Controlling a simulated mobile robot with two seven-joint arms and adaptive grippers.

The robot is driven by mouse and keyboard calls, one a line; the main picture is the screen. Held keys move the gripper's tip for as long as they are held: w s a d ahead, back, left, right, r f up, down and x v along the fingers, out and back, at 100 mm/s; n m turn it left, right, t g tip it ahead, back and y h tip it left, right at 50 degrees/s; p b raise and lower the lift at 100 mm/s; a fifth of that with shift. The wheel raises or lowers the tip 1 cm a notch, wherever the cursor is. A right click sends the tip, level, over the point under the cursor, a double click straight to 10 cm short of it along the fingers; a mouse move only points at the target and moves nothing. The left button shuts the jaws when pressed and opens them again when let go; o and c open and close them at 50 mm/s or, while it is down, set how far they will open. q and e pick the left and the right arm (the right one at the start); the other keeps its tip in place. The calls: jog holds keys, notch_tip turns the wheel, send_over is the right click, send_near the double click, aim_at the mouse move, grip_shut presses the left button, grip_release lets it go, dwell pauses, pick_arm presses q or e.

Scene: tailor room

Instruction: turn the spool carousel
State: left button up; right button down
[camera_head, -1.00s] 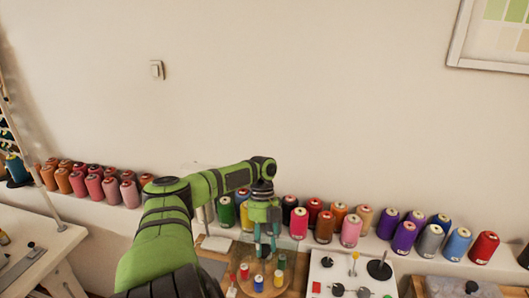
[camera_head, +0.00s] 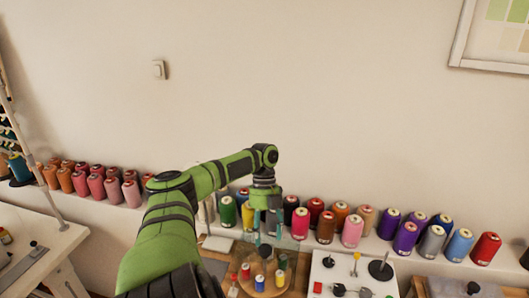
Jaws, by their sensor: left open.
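The spool carousel (camera_head: 268,289) is a round tan disc low in the middle of the head view, carrying several small spools. These include a red spool (camera_head: 245,271), a yellow spool (camera_head: 259,284), a blue spool (camera_head: 279,278) and a green spool (camera_head: 283,262). A dark blue spool (camera_head: 265,251) shows at the carousel's far side, just below my fingers. My left gripper (camera_head: 269,240) points down over the far part of the carousel, with its teal fingers spread apart and nothing held. I cannot tell whether a fingertip touches a spool. My right gripper is not in view.
Large thread cones line the ledge behind, including a red cone (camera_head: 300,223) and a green cone (camera_head: 227,211). A white board (camera_head: 333,272) with knobs and pegs stands right of the carousel. A white table (camera_head: 30,255) is at the left.

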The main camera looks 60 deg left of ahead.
pick_arm(q)
jog(key=v, duration=0.8)
jog(key=shift+r, duration=0.3)
